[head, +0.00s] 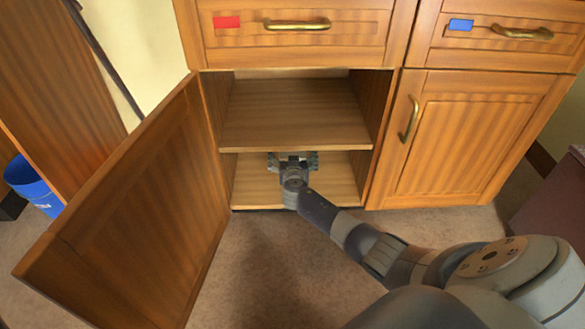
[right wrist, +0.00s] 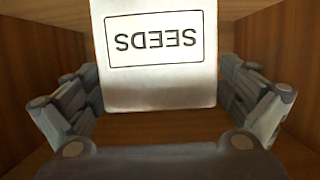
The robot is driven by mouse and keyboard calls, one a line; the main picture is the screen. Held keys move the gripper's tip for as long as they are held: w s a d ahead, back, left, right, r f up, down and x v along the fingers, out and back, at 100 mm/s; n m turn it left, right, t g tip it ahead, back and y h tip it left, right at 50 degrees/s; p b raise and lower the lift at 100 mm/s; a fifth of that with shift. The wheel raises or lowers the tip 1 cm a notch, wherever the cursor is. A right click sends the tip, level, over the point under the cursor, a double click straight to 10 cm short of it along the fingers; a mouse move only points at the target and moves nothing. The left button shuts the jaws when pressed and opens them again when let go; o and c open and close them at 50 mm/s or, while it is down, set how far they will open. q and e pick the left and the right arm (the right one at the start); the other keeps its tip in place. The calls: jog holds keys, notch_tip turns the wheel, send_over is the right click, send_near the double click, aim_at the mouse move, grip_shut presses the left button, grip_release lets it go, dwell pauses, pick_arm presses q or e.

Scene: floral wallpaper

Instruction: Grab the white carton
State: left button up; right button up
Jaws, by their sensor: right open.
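The white carton (right wrist: 155,78) shows in the right wrist view, with the word SEEDS upside down in a black frame. It stands between the two open fingers of my right gripper (right wrist: 160,105), with a gap on each side. Its upper part in that view is cut off by the frame edge. In the head view my right gripper (head: 293,160) reaches into the lower compartment of the open cabinet (head: 250,185). The carton cannot be made out there, hidden by the shelf and the gripper. My left gripper is not in view.
The cabinet's middle shelf (head: 290,115) is bare and lies above my gripper. The open door (head: 140,215) swings out at left. A closed door (head: 470,140) is at right. A blue bin (head: 33,185) stands at far left. Carpet is clear in front.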

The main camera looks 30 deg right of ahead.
jog(key=c, duration=1.4)
jog(key=shift+r, duration=0.1)
